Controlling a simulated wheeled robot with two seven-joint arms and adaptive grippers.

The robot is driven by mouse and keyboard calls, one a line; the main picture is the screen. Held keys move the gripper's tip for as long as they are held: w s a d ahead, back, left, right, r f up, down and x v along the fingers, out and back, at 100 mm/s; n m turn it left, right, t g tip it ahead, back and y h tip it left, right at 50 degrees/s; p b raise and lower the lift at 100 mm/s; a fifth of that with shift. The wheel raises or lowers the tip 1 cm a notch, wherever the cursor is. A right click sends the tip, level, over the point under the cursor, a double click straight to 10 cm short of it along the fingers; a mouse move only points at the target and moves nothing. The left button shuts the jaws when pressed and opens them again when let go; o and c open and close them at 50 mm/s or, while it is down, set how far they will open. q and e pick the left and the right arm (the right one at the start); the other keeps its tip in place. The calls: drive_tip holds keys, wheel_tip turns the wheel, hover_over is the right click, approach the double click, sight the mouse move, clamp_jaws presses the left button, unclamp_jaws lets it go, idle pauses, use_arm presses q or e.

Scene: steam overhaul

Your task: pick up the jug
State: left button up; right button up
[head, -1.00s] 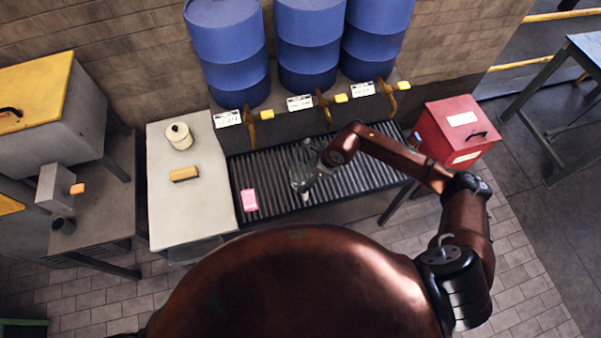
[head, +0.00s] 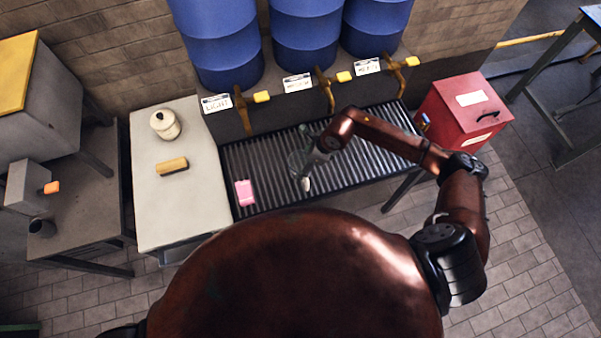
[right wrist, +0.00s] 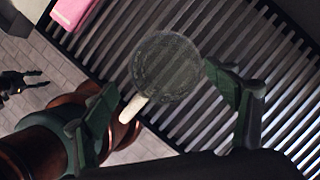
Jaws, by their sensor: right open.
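The jug (head: 297,162) is a clear, round vessel with a pale handle, standing on the slatted grate (head: 345,172) below the barrels. In the right wrist view the jug (right wrist: 168,66) is seen from above, its white handle pointing down-left. My right gripper (head: 310,150) is over the jug. Its fingers (right wrist: 160,80) are open, one on each side of the jug, with gaps to both. The jug's far side is partly hidden by my gripper in the head view. My left gripper (right wrist: 22,82) seems to show small at the left edge of the right wrist view, fingers apart and empty.
A pink sponge (head: 244,193) lies on the grate's left end. Brass taps (head: 326,92) hang above its back edge under blue barrels (head: 305,35). A white table (head: 180,205) with a lidded pot (head: 165,124) and brush (head: 172,166) adjoins left; a red box (head: 465,112) stands right.

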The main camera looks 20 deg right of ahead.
drive_tip(key=shift+w+d+p+x, duration=0.15)
drive_tip(key=shift+p+x, duration=0.05)
drive_tip(key=shift+x, duration=1.9)
drive_tip(key=shift+w+d+p+x, duration=0.1)
drive_tip(key=shift+w+p+x, duration=0.05)
drive_tip(key=shift+x, duration=1.95)
drive_tip(key=shift+c, duration=0.6)
drive_tip(key=c, duration=1.3)
